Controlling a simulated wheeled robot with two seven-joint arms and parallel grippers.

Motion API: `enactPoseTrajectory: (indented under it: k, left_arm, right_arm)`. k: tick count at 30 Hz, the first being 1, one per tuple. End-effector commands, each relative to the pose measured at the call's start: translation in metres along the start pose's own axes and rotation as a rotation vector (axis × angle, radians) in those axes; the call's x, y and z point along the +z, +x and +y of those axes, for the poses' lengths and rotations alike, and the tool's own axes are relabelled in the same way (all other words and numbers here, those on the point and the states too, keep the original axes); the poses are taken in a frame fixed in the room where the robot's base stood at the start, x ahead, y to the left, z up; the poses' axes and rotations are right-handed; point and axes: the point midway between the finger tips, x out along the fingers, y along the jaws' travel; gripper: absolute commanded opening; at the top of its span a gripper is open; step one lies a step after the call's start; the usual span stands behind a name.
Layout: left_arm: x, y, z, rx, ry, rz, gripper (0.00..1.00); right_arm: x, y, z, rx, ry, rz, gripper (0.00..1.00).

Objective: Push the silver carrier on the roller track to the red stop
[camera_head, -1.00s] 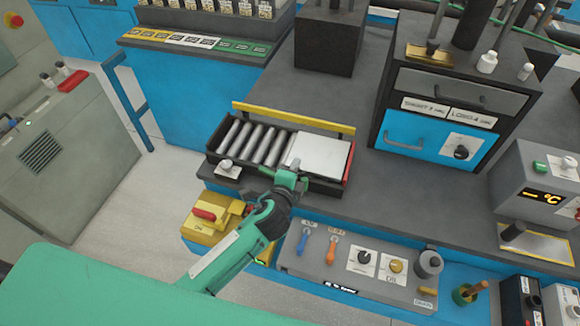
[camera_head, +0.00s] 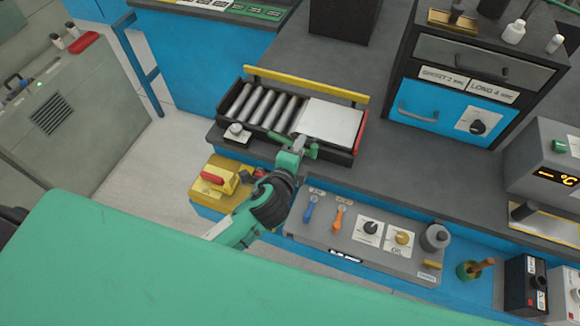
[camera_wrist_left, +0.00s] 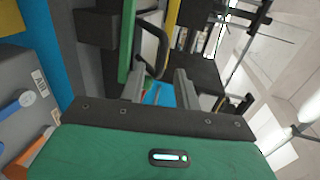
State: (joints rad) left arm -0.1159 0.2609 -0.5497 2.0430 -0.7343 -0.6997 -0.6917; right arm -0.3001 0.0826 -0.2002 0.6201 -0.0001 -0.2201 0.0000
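The silver carrier (camera_head: 331,122) is a flat pale plate at the right end of the roller track (camera_head: 262,106). Its right edge is at or very close to the red stop (camera_head: 362,132); I cannot tell whether they touch. The bare rollers show to its left. My left gripper (camera_head: 298,150) is at the track's near side, just below and left of the carrier. Its two fingers stand apart with nothing clearly held; the gap also shows in the left wrist view (camera_wrist_left: 158,88). Contact with the carrier cannot be made out. My right gripper is not in view.
A yellow rail (camera_head: 305,86) runs along the track's far side. A control panel (camera_head: 370,235) with switches lies in front. A drawer cabinet (camera_head: 470,75) stands to the right, with bare bench between.

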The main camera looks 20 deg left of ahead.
Motion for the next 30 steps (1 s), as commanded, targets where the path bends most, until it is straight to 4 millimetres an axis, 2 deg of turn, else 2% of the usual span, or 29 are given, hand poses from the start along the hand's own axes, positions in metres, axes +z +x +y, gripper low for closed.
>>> enactPoseTrajectory:
  k: [1, 6, 12, 18, 30]
  left_arm:
    - [-0.001, -0.013, 0.004, 0.001, -0.001, 0.002, 0.33]
    - [-0.001, -0.046, 0.003, 0.000, -0.001, 0.002, 0.33]
    - [-0.001, -0.069, 0.002, 0.001, 0.001, 0.001, 0.33]
    - [-0.001, -0.076, 0.000, 0.000, 0.001, 0.001, 0.33]
    - [-0.001, -0.076, 0.000, -0.001, 0.000, 0.001, 0.33]
  right_arm:
    - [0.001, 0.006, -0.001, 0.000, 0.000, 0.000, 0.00]
    - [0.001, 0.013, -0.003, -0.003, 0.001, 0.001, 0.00]
    - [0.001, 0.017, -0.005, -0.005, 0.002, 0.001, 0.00]
    - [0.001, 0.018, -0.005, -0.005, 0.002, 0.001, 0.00]
    - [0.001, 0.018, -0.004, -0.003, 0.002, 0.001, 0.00]
